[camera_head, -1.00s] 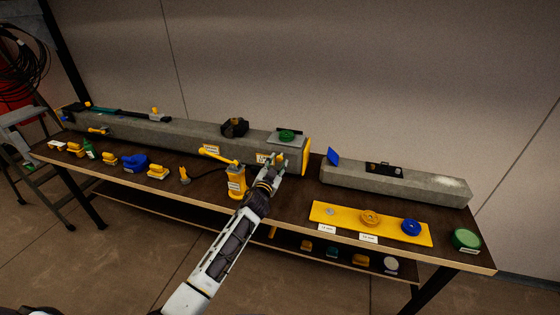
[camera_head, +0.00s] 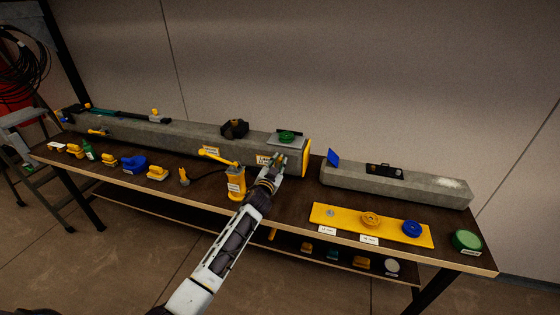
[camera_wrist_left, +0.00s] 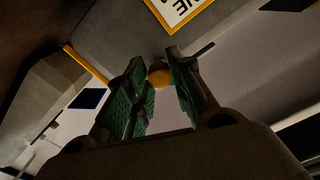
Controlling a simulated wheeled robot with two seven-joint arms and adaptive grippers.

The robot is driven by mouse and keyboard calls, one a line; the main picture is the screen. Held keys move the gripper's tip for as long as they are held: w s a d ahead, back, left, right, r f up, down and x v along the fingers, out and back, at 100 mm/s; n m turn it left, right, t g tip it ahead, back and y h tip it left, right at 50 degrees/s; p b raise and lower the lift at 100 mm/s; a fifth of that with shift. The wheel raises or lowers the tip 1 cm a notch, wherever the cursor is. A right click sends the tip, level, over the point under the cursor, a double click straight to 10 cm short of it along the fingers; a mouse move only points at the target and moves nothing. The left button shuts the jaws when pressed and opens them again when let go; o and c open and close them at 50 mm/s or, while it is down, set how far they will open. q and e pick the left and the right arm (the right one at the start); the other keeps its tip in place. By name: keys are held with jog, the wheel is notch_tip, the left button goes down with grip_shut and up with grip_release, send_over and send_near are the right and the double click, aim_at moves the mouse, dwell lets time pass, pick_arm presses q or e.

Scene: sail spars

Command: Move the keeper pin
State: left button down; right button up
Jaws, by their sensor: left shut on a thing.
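My left gripper (camera_head: 277,160) is at the front face of the long grey spar (camera_head: 190,137), near its yellow right end. In the left wrist view its green-padded fingers (camera_wrist_left: 161,88) are shut on a round yellow-orange knob, which I take to be the keeper pin (camera_wrist_left: 159,75). A short dark rod (camera_wrist_left: 204,48) sticks out beyond one finger; I cannot tell whether it belongs to the pin. In the head view the fingers mostly hide the pin. Whether it sits in the spar is unclear. My right gripper is out of view.
A yellow hand pump (camera_head: 236,182) stands close left of my left arm. A shorter grey beam (camera_head: 395,183) lies to the right, behind a yellow plate (camera_head: 330,215) with round pieces. A green disc (camera_head: 466,240) is at the table's right corner. Small parts line the front left.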

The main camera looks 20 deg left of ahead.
pick_arm(q)
jog(key=shift+w, duration=0.55)
dwell(0.5)
jog(key=c, duration=1.2)
grip_release()
jog(key=shift+o, duration=0.2)
jog(key=shift+s, duration=0.1)
jog(key=s, duration=1.1)
jog(key=shift+s+a, duration=0.15)
jog(key=shift+s, duration=0.2)
jog(key=shift+s+f, duration=0.1)
